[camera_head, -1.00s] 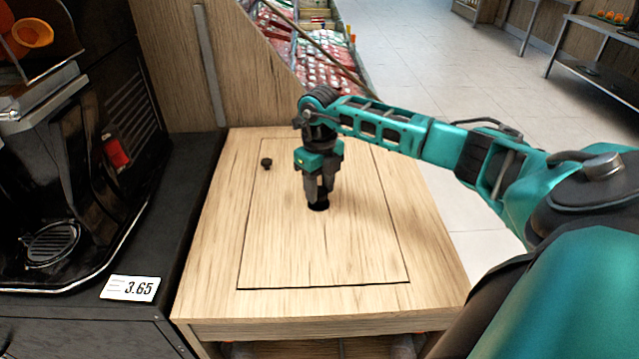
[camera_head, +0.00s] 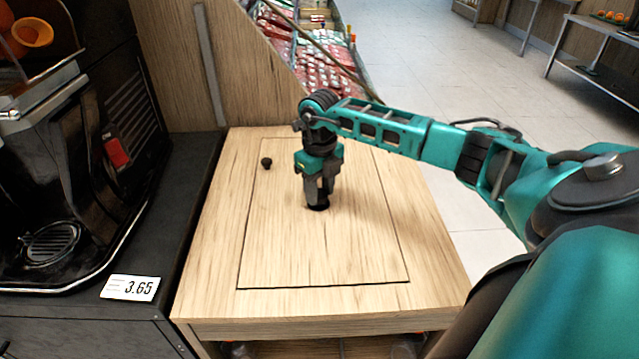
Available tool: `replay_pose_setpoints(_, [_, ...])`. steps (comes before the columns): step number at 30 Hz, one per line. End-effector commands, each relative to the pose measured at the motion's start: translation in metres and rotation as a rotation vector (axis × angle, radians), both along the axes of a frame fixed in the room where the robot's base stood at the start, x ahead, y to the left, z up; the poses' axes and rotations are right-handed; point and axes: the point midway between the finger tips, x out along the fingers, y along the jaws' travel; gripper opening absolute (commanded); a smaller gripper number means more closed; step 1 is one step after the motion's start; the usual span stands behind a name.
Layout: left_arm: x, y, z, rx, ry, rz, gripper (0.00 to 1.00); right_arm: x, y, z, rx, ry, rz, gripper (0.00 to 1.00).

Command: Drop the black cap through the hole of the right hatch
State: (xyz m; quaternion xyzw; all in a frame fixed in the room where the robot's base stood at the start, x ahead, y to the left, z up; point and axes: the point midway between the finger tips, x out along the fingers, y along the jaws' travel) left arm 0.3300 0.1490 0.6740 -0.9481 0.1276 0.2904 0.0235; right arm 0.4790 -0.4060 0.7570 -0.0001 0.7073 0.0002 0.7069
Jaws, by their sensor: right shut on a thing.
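The right hatch (camera_head: 310,255) is a wooden panel set in the top of the wooden counter, outlined by a thin dark seam. My right gripper (camera_head: 317,202) points straight down over the middle of the hatch, its fingers shut on the black cap (camera_head: 318,207). Only a dark sliver of the cap shows at the fingertips, at or just above the hatch surface. The hole is hidden by the cap and fingers, and I cannot tell its edge from the cap. My left gripper is not in view.
A small black knob (camera_head: 266,163) stands on the hatch's far left. A black juicer (camera_head: 60,190) stands on the dark counter at left, with a 3.65 price tag (camera_head: 130,288) in front. A wooden upright panel (camera_head: 175,60) rises behind. The near part of the hatch is clear.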

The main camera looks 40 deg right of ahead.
Motion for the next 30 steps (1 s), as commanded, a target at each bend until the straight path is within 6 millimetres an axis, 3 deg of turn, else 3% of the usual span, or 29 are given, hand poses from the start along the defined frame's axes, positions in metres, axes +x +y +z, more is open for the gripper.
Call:
replay_pose_setpoints(8, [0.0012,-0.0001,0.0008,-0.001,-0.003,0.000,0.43,0.0001,-0.0003,0.0000,0.000,-0.001,-0.001,0.13])
replay_pose_setpoints(9, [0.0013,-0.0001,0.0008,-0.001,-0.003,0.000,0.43,0.0001,-0.0003,0.0000,0.000,-0.001,-0.001,0.42])
replay_pose_setpoints(18, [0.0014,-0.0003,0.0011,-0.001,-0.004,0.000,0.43,0.0001,-0.0003,0.0000,0.000,-0.001,0.000,0.70])
replay_pose_setpoints(23, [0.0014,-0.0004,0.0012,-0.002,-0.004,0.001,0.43,0.0001,-0.0003,0.0000,0.000,-0.001,0.000,0.70])
replay_pose_setpoints(28, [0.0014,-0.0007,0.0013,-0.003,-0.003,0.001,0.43,0.0001,-0.0002,-0.0001,0.000,-0.001,0.000,0.87])
replay_pose_setpoints(30, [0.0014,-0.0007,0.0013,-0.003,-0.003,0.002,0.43,0.0001,-0.0002,-0.0001,0.000,-0.001,0.000,0.87])
